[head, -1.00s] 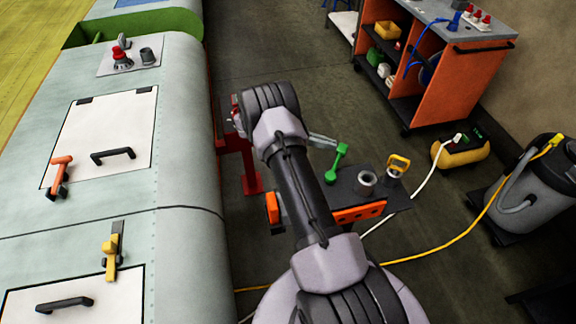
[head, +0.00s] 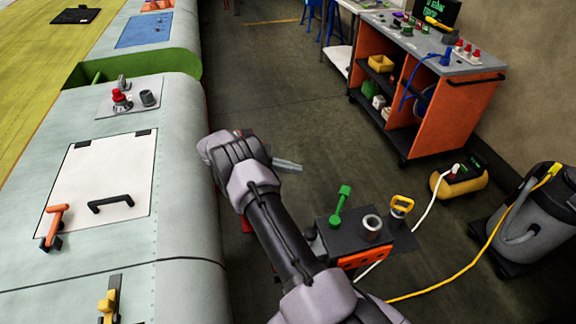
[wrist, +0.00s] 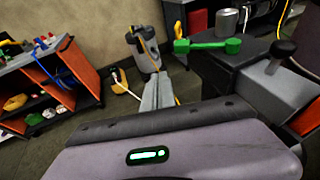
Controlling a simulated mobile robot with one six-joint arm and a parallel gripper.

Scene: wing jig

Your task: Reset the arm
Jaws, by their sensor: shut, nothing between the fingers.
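My arm reaches from the bottom of the head view up and left, and its wrist is close beside the rounded edge of the pale green wing (head: 190,180). My gripper (head: 296,167) points right over the open floor. Its grey fingers are together and empty, and they also show in the wrist view (wrist: 160,90).
An orange workbench cart (head: 440,100), a yellow compressor (head: 460,182) and a grey vacuum (head: 520,215) stand right. A yellow hose crosses the floor.

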